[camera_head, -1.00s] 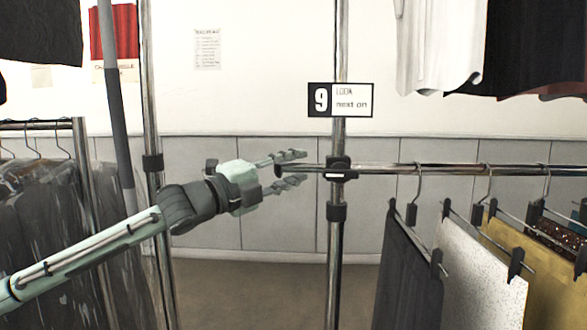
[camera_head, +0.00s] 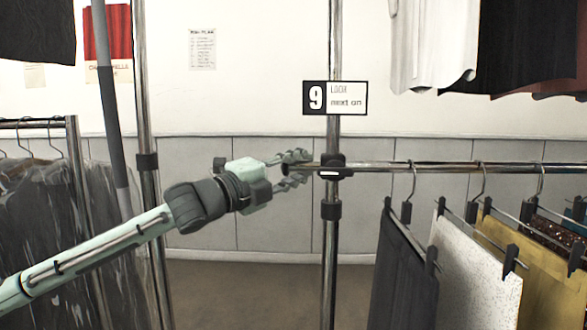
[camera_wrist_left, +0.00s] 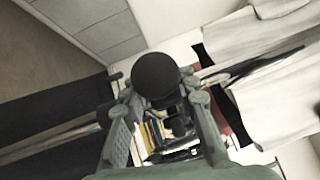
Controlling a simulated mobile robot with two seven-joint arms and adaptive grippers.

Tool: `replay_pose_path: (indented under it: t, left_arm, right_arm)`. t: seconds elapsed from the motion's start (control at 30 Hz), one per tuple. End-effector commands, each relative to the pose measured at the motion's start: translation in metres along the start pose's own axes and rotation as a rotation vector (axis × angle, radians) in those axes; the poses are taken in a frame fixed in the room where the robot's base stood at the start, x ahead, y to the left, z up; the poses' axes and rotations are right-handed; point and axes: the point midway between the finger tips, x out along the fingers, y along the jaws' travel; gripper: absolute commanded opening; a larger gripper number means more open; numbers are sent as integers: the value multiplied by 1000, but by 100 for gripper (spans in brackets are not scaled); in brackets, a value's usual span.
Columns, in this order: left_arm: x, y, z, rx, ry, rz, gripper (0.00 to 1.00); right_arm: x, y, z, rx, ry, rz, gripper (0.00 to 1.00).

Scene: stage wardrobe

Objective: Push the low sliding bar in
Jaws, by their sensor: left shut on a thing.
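The low sliding bar (camera_head: 450,167) is a horizontal chrome tube running from the right through a black collar (camera_head: 331,167) on an upright post. A short stub with a dark end sticks out left of the collar. My left gripper (camera_head: 294,169) comes in from the left and is shut on this stub, its fingers above and below it. In the left wrist view the bar's round black end cap (camera_wrist_left: 156,75) sits between the fingertips. The fingers partly hide the stub in the head view. My right gripper is not in view.
Several garments, including a white speckled one (camera_head: 455,265), hang from the bar on clip hangers right of the post. A "9" sign (camera_head: 335,98) is on the post above the collar. Another chrome post (camera_head: 147,110) and dark garments (camera_head: 45,210) stand at left.

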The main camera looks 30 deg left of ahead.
Motion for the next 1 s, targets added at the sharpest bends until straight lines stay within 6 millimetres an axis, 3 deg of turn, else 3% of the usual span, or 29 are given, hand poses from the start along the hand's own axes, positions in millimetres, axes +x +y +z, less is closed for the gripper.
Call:
replay_pose_path:
  t: [0.27,0.3,0.37,0.77,1.0]
  left_arm:
    - [0,0,0,0,0,1,0]
    - [0,0,0,0,0,1,31]
    - [0,0,0,0,-1,1,38]
    - [-2,1,0,-1,0,2,38]
    - [-17,3,0,-4,0,4,38]
  right_arm:
    - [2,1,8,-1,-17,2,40]
    - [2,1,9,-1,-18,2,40]
    - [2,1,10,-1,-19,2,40]
    - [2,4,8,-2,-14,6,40]
    - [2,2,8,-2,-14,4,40]
